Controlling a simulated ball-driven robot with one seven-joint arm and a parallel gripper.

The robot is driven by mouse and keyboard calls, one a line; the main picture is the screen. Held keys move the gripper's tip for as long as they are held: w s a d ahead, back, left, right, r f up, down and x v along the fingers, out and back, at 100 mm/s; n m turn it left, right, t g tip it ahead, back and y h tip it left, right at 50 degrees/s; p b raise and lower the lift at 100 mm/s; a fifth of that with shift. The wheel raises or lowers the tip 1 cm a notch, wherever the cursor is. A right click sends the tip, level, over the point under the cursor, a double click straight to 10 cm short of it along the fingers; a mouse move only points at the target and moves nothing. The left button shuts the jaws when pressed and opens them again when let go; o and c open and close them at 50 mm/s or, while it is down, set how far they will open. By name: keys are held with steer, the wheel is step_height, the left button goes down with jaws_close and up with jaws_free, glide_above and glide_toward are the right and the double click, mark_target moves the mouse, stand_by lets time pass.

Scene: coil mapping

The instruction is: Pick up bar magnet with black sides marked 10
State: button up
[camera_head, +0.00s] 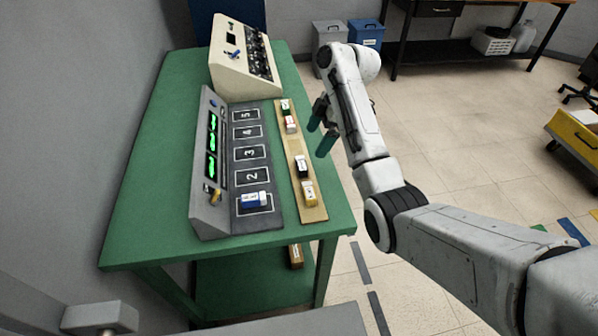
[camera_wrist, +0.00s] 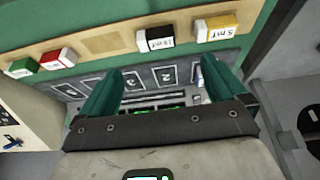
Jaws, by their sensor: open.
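The bar magnet with black sides (camera_head: 302,166) lies on the tan wooden strip (camera_head: 291,146) at the right edge of the green table. It also shows in the wrist view (camera_wrist: 156,40), with a white face whose small lettering is hard to read. My gripper (camera_head: 323,126) is open and empty, with its two dark green fingers spread, to the right of the strip in the head view. In the wrist view the black magnet is beyond the fingertips, between the finger directions, and not touched by either finger.
A yellow magnet (camera_head: 309,193) sits close beside the black one. A red magnet (camera_head: 291,124) and a green magnet (camera_head: 286,106) lie farther up the strip. A blue magnet (camera_head: 254,199) is on the lowest numbered panel square. The grey console (camera_head: 209,215) and cream instrument (camera_head: 229,79) stand on the table.

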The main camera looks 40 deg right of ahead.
mark_target(302, 163)
steer(key=b+x, duration=0.1)
steer(key=x, duration=0.3)
steer(key=shift+b, duration=0.35)
steer(key=shift+p+x, duration=0.6)
steer(key=shift+x, duration=2.4)
steer(key=shift+w+d, duration=0.15)
steer(key=shift+w, duration=0.05)
steer(key=c, duration=1.2)
